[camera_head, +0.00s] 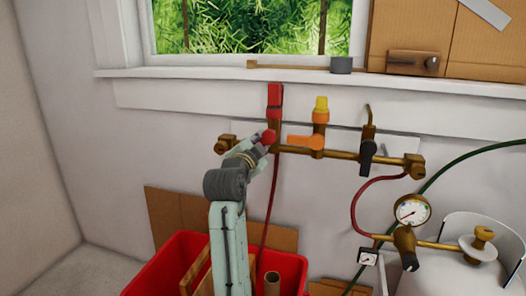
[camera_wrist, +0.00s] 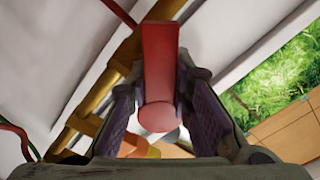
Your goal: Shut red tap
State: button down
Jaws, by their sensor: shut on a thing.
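The red tap is the leftmost on a brass pipe (camera_head: 345,155) below the window. In the head view a red upright part (camera_head: 275,95) stands above the pipe and a round red part (camera_head: 269,137) shows at my gripper (camera_head: 262,143). In the wrist view the red tap handle (camera_wrist: 160,65) is a flat bar with a rounded end, between the two fingers of my gripper (camera_wrist: 158,88). My gripper is shut on this handle. My fingers and wrist partly hide the tap body, so its exact angle to the pipe is hard to tell.
An orange tap (camera_head: 305,141) with a yellow top and a black-handled tap (camera_head: 367,152) sit to the right on the pipe. A gauge (camera_head: 411,211), hoses and a grey cylinder (camera_head: 455,270) stand at right. A red bin (camera_head: 165,268) is below. The window sill (camera_head: 200,72) is above.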

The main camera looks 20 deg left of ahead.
jog(key=m, duration=0.1)
jog(key=m+b, duration=0.1)
jog(key=m, duration=0.1)
jog(key=shift+a+r+m, duration=0.3)
jog(key=shift+a, duration=0.05)
jog(key=shift+r+m+b, duration=0.35)
jog(key=shift+m+b, duration=0.15)
jog(key=shift+m, duration=0.65)
jog(key=shift+r+m+b, duration=0.35)
jog(key=shift+m+b, duration=0.1)
jog(key=shift+m, duration=0.7)
jog(key=c, duration=1.4)
grip_release()
jog(key=s, duration=1.2)
